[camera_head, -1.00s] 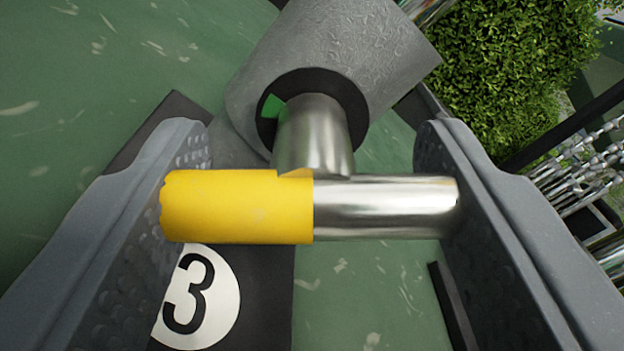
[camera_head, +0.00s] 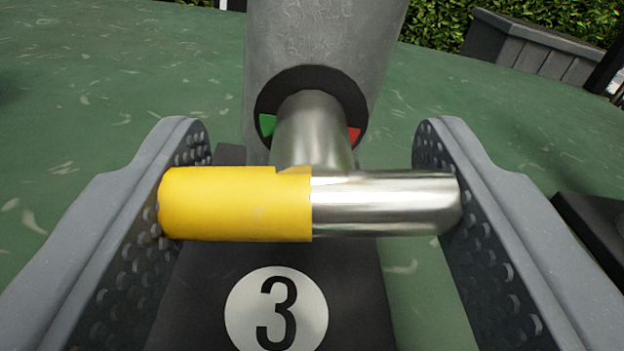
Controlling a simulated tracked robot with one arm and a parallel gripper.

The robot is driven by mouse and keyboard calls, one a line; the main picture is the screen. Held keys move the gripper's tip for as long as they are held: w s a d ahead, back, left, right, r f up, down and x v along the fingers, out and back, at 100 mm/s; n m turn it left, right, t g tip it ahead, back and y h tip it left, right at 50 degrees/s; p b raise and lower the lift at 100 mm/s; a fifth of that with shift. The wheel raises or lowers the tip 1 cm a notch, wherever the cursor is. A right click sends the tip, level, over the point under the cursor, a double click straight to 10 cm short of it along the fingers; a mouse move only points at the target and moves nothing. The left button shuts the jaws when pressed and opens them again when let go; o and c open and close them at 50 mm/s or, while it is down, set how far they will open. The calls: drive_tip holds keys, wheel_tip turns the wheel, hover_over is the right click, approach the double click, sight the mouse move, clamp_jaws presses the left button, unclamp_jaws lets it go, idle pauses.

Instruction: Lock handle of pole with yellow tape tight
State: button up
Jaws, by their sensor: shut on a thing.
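The T-shaped handle (camera_head: 385,203) is bare metal on its right half and wrapped in yellow tape (camera_head: 235,205) on its left half. Its metal stem (camera_head: 312,130) runs into a dark round socket in the grey pole (camera_head: 325,40). A green mark (camera_head: 267,125) shows at the left of the socket and a red mark (camera_head: 354,134) at the right. My gripper (camera_head: 310,205) is shut on the handle, one finger at each end of the bar. The handle lies level across the view.
A dark base plate with a white number 3 disc (camera_head: 276,308) lies below the handle. Green floor (camera_head: 90,90) spreads around. A grey planter (camera_head: 530,50) with a hedge stands at the back right. A dark block (camera_head: 590,235) is at the right edge.

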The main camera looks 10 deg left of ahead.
drive_tip(key=shift+f, duration=0.1)
drive_tip(key=o, duration=0.9)
drive_tip(key=shift+a, duration=0.1)
drive_tip(key=shift+o, duration=0.4)
drive_tip(key=p+v, duration=0.1)
drive_tip(key=v, duration=1.2)
drive_tip(key=shift+s+p, duration=0.35)
